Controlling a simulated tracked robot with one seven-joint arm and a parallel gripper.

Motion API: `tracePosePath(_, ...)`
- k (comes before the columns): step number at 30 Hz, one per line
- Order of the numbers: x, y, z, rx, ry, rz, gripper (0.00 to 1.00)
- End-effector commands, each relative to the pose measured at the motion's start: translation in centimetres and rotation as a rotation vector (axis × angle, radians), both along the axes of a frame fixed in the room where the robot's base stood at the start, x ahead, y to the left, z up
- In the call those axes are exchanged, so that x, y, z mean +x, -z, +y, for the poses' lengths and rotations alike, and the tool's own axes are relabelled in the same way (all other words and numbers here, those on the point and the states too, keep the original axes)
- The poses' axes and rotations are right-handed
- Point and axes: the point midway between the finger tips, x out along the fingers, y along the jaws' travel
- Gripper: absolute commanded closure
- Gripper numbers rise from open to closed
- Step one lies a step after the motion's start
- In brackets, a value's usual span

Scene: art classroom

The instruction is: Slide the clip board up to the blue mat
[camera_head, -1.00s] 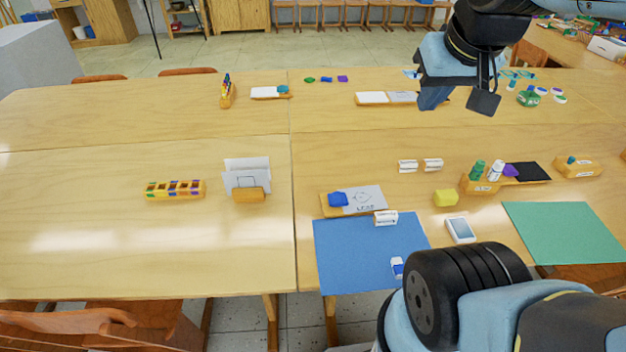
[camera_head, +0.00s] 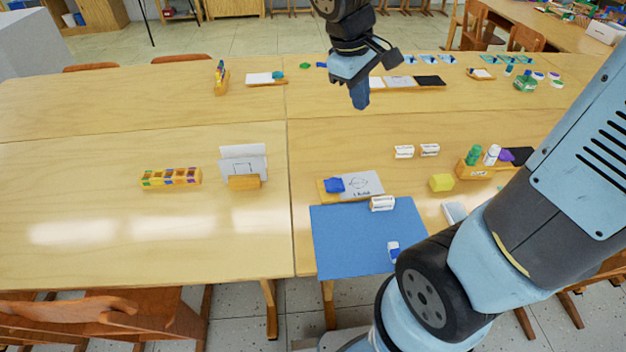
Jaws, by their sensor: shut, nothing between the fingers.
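The blue mat (camera_head: 350,245) lies at the front edge of the table, right of the middle seam. A thin wooden board with a drawn-on paper sheet (camera_head: 366,185), which looks like the clip board, lies just behind the mat's far edge. A blue lump (camera_head: 334,185) sits on its left part. I cannot tell whether board and mat touch. My gripper (camera_head: 361,102) is shut and empty, pointing down above the far part of the table, behind the board and apart from it.
A white labelled block (camera_head: 382,203) stands at the mat's far edge and a small blue-white item (camera_head: 393,251) on the mat. A yellow block (camera_head: 441,183) and a wooden holder (camera_head: 480,172) stand to the right. The table between gripper and board is clear. My arm hides the right front.

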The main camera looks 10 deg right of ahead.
Motion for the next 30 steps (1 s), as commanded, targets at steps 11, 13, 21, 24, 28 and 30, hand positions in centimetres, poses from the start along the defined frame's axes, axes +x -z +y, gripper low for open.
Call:
tracePosePath(11, 3.8, 7.5, 6.7, -0.237, -0.366, 0.206, 1.00)
tracePosePath(13, 4.2, 9.0, 8.1, -0.281, -0.437, 0.241, 1.00)
tracePosePath(21, 5.0, 15.6, 13.4, -0.451, -0.705, 0.369, 1.00)
tracePosePath(24, 4.9, 18.0, 15.2, -0.509, -0.797, 0.409, 1.00)
tracePosePath(28, 4.6, 20.7, 17.1, -0.568, -0.893, 0.449, 1.00)
tracePosePath(30, 4.4, 21.7, 17.7, -0.592, -0.930, 0.464, 1.00)
